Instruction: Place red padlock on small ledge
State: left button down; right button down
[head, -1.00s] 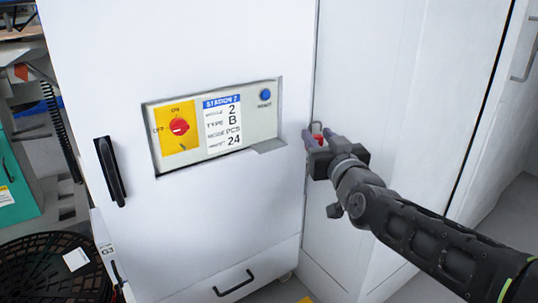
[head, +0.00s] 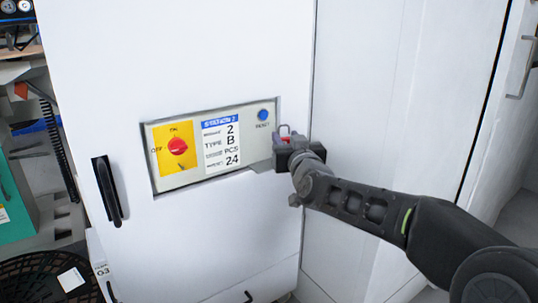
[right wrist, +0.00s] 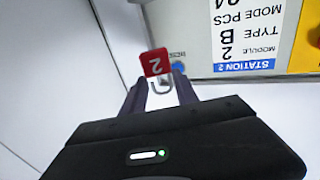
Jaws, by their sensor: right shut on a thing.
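The red padlock (right wrist: 155,63), marked with a 2, is held between the fingertips of my right gripper (right wrist: 158,88) in the right wrist view. In the head view the padlock (head: 284,139) shows as a small red patch with its shackle upward, partly hidden by my right gripper (head: 285,150). It is in front of the right end of the recessed control panel (head: 262,150), below the blue reset button (head: 263,115). The small ledge (head: 262,167) at the panel's lower right is partly hidden by the gripper. I cannot tell whether the padlock touches it. My left gripper is not in view.
The panel has a red rotary switch (head: 178,146) on a yellow plate and a station label (head: 221,145). A black door handle (head: 107,190) sticks out at the left. A black basket (head: 40,277) is at the lower left. White cabinet walls (head: 365,120) lie to the right.

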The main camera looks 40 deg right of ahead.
jog(key=w, duration=0.2)
jog(key=w+f, duration=0.1)
jog(key=w, duration=0.1)
jog(key=w+b, duration=0.1)
jog(key=w, duration=0.2)
jog(key=shift+w+d+f, duration=0.1)
jog(key=shift+f, duration=0.4)
jog(key=shift+f, duration=0.1)
notch_tip(320, 180, down, 5)
jog(key=b, duration=0.2)
jog(key=shift+b, duration=0.35)
jog(key=shift+w, duration=0.2)
